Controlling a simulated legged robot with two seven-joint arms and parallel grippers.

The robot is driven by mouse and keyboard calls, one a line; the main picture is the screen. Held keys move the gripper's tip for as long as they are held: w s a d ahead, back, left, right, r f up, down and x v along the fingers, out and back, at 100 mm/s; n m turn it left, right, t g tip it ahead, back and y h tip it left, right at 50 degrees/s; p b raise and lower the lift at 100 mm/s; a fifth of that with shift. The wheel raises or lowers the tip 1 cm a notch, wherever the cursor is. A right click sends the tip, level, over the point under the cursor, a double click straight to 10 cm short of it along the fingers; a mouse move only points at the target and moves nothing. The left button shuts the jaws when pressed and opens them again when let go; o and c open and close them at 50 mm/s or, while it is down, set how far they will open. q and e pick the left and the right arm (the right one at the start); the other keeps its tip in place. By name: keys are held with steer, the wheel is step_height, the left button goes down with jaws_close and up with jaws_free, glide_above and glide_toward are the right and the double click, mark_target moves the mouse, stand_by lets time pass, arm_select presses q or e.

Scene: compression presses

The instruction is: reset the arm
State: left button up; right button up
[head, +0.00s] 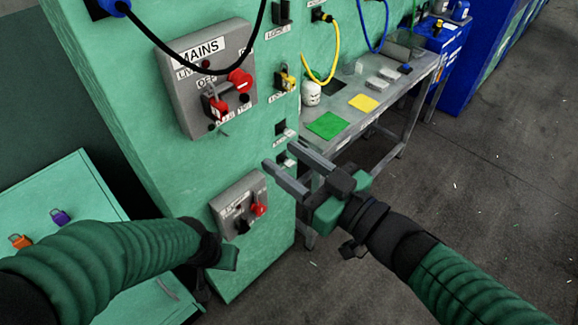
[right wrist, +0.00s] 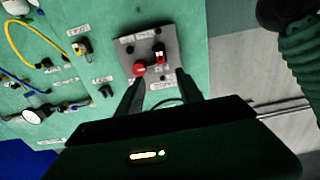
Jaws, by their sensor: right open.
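My right gripper (head: 287,172) is open and empty in the head view, its two grey fingers apart in front of the green cabinet. In the right wrist view its fingers (right wrist: 160,98) point at a small grey control box (right wrist: 150,52) with a red knob.
The green cabinet (head: 150,120) carries a grey MAINS box (head: 205,80) with red switches and plugged cables. A metal table (head: 375,115) with green and yellow pads stands to the right. A lower green panel with orange and purple padlocks (head: 60,216) is at left.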

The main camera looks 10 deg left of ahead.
stand_by(0.3)
steer(key=w+d+f+m+h+p, duration=0.1)
steer(key=w+d+f+m+h, duration=0.25)
steer(key=d+f+h, duration=0.35)
steer(key=w+d+f+m+h+p, duration=0.25)
steer(key=d+f+m+h, duration=0.2)
steer(key=d+f, duration=0.4)
steer(key=s+d+f+m+g+h, duration=0.1)
steer(key=s+d+f+g, duration=0.3)
steer(key=s+f, duration=0.1)
steer(key=s+d+f+m+g+h, duration=0.1)
steer(key=s+d+f+g, duration=0.3)
steer(key=s, duration=0.4)
steer(key=shift+d+f+g+h, duration=0.3)
steer(key=shift+f+h, duration=0.15)
steer(key=shift+f, duration=0.25)
